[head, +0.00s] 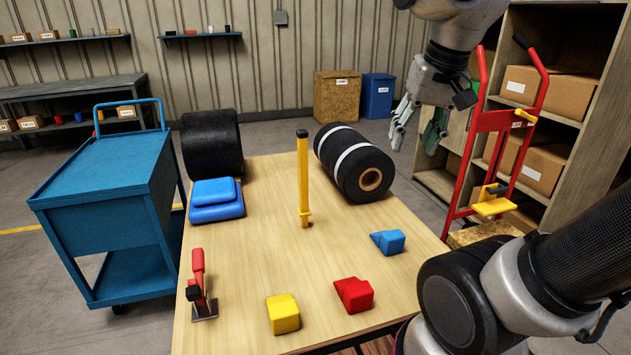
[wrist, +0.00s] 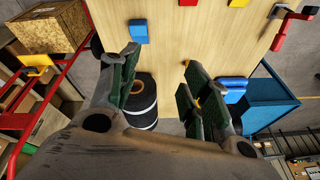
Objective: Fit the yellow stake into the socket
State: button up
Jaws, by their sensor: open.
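The yellow stake (head: 303,175) stands upright on the wooden table, left of the strapped black roll. My gripper (head: 418,128) is raised at the right, beyond the table's right edge, well apart from the stake. In the wrist view my gripper (wrist: 160,65) is open, with nothing held between its fingers. A small yellow bit, probably the stake, shows beside the right finger there, mostly hidden. A yellow bracket (head: 493,206) sits low on the red hand truck; I cannot tell whether it is the socket.
Blue (head: 387,242), red (head: 354,294) and yellow (head: 283,314) blocks and a red clamp (head: 200,285) lie on the near table (head: 240,265). The strapped roll (head: 355,163), another black roll (head: 212,143) and blue pads (head: 216,200) are farther back. A blue cart (head: 105,180) stands left, the hand truck (head: 478,135) right.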

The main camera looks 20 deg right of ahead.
jog(key=w+a+r+m+g, duration=0.1)
jog(key=w+a+m, duration=0.1)
jog(key=w, duration=0.3)
jog(key=w+a+r+m, duration=0.1)
jog(key=w+m, duration=0.1)
jog(key=w, duration=0.3)
jog(key=m+g, duration=0.2)
jog(key=m, duration=0.8)
send_over(302, 148)
jog(key=w+d, duration=0.1)
jog(key=w, duration=0.1)
jog(key=f, duration=0.7)
jog(key=shift+s+f, duration=0.1)
jog(key=shift+s, duration=0.15)
jog(key=f, duration=0.6)
jog(key=shift+s+a+f, duration=0.15)
jog(key=shift+a+f, duration=0.1)
jog(key=shift+f, duration=0.55)
grip_shut()
